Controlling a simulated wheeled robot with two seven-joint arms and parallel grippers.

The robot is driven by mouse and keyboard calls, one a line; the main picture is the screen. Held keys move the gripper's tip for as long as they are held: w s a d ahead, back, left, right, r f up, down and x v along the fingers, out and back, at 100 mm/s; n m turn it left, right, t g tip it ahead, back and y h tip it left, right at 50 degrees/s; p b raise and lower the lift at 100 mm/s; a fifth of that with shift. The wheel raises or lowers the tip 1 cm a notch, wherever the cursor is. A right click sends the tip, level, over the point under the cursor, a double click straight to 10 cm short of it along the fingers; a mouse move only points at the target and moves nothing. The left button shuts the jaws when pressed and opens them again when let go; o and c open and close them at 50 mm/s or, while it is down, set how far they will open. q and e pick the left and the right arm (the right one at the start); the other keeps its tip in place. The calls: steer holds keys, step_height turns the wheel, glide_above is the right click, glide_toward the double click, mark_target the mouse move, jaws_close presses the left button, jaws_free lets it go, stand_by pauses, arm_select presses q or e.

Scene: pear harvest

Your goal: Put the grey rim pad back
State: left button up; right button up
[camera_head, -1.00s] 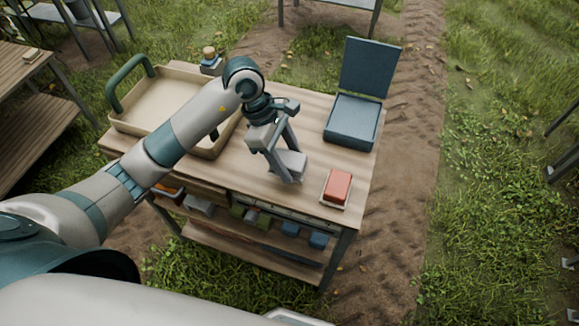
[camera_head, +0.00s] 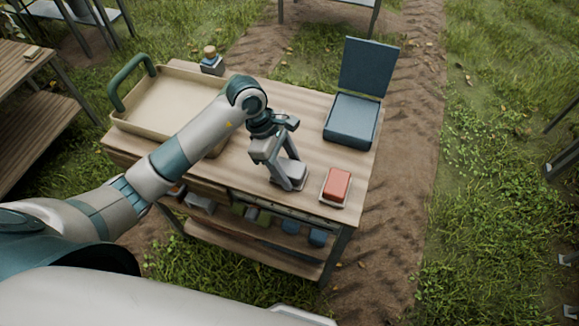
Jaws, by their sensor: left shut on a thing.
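My left gripper (camera_head: 288,176) reaches down over the front middle of the wooden bench and is shut on the grey rim pad (camera_head: 295,168). The pad is a small grey block. It is low over a thin pale plate (camera_head: 301,184) on the bench top; whether it touches the plate cannot be told, as the fingers hide part of it. A red pad (camera_head: 338,183) lies on a similar pale plate just to the right. My right gripper is not in view.
On the wooden bench (camera_head: 240,170), a beige tray with green handles (camera_head: 130,129) stands at the left. An open blue case (camera_head: 351,121) stands at the back right, and a small bottle (camera_head: 211,65) behind the tray. The lower shelf holds several small items.

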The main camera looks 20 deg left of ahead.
arm_select(q)
steer(key=shift+f, duration=0.2)
steer(key=o, duration=1.2)
steer(key=shift+r, duration=0.1)
steer(key=shift+r, duration=0.1)
steer(key=shift+r, duration=0.1)
